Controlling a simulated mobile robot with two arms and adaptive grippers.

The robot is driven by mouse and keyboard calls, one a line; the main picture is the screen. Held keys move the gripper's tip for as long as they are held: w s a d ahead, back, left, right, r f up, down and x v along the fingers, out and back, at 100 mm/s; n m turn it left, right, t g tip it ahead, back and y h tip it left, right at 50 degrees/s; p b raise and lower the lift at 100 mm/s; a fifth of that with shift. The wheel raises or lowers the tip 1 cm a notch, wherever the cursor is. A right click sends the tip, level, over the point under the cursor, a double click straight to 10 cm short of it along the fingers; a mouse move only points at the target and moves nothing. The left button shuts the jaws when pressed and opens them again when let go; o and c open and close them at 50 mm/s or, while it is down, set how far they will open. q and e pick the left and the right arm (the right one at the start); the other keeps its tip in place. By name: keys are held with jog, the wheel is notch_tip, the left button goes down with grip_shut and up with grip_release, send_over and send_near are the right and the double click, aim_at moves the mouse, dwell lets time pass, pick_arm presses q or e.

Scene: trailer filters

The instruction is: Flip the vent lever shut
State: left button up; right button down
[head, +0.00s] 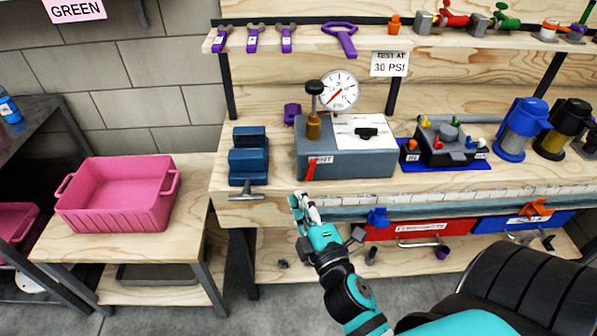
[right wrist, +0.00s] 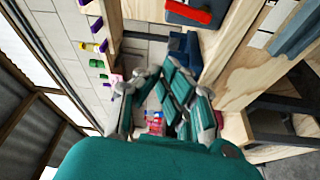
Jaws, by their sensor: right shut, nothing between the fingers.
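The vent lever (head: 311,169) is a small red handle on the front left of the grey test box (head: 350,164), hanging down along its front face. In the right wrist view the red lever (right wrist: 188,13) shows at the top edge on the grey box. My right gripper (head: 299,202) is shut and empty, just in front of the bench edge, below and slightly left of the lever and apart from it. Its teal fingers (right wrist: 160,88) also show in the right wrist view. My left gripper is out of view.
A pressure gauge (head: 339,90) and a brass pump with a black knob (head: 313,124) stand on the box. A blue vise (head: 249,160) is to its left. A black manifold on a blue mat (head: 445,148) is to its right. A pink bin (head: 118,195) sits on the left table.

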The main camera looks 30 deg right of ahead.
aim_at(311, 170)
jog(key=f+p+x, duration=0.1)
jog(key=p+x, duration=0.2)
jog(key=x, duration=0.7)
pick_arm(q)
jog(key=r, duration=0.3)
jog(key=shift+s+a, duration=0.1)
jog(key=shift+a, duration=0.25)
pick_arm(e)
jog(key=s+d, duration=0.2)
jog(key=d, duration=0.1)
jog(key=shift+r, duration=0.1)
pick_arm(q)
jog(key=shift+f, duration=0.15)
pick_arm(e)
jog(key=shift+d, duration=0.2)
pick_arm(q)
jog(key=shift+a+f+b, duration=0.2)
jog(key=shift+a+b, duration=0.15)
pick_arm(e)
jog(key=shift+s+m, duration=0.1)
jog(key=shift+m, duration=0.3)
